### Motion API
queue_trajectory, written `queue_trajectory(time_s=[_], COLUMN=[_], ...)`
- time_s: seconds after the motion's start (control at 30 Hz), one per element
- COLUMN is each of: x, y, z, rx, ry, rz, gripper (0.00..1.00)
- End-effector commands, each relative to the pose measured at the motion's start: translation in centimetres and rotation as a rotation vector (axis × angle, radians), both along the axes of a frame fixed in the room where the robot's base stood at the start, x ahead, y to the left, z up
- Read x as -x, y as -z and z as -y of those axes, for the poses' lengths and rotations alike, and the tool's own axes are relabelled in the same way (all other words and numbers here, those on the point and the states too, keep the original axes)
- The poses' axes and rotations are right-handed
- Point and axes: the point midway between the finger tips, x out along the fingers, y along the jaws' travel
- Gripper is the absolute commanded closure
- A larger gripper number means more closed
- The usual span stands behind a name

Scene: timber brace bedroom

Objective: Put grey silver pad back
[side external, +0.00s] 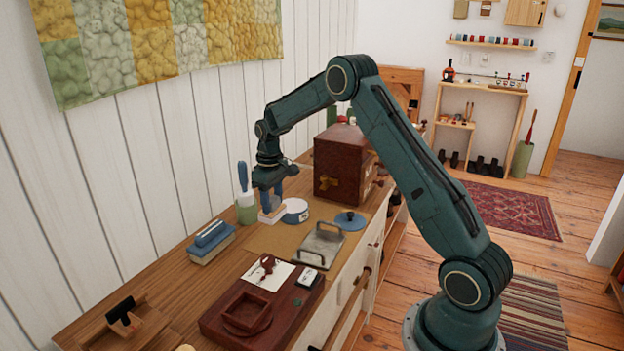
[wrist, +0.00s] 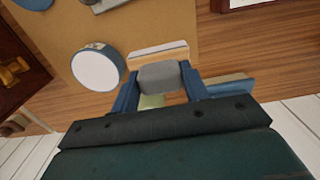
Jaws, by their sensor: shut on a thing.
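My gripper (wrist: 160,80) points down over the bench, and its two blue fingers are closed on a grey pad (wrist: 163,76). In the side view my gripper (side external: 271,200) is just above a pale, wood-coloured block (side external: 272,215) beside the round white tin. The block also shows just beyond the grey pad in the wrist view (wrist: 158,51). I cannot tell whether the pad and the block are joined or touching. The pad is mostly hidden by the fingers in the side view.
A brown wooden box (side external: 342,160) stands behind.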

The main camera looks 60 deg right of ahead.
Motion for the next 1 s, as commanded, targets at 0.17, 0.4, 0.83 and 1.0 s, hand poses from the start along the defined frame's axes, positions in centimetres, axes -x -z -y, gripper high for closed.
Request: queue_trajectory(time_s=[0.17,0.4,0.83,1.0], x=[0.0,0.0,0.0,0.0], y=[2.7,3.8,6.8,8.0], z=[0.0,0.0,0.0,0.0], rx=[0.0,0.0,0.0,0.0], ry=[0.0,0.0,0.0,0.0], rz=[-0.001,0.001,-0.001,0.002], gripper=[0.76,0.76,0.76,0.76])
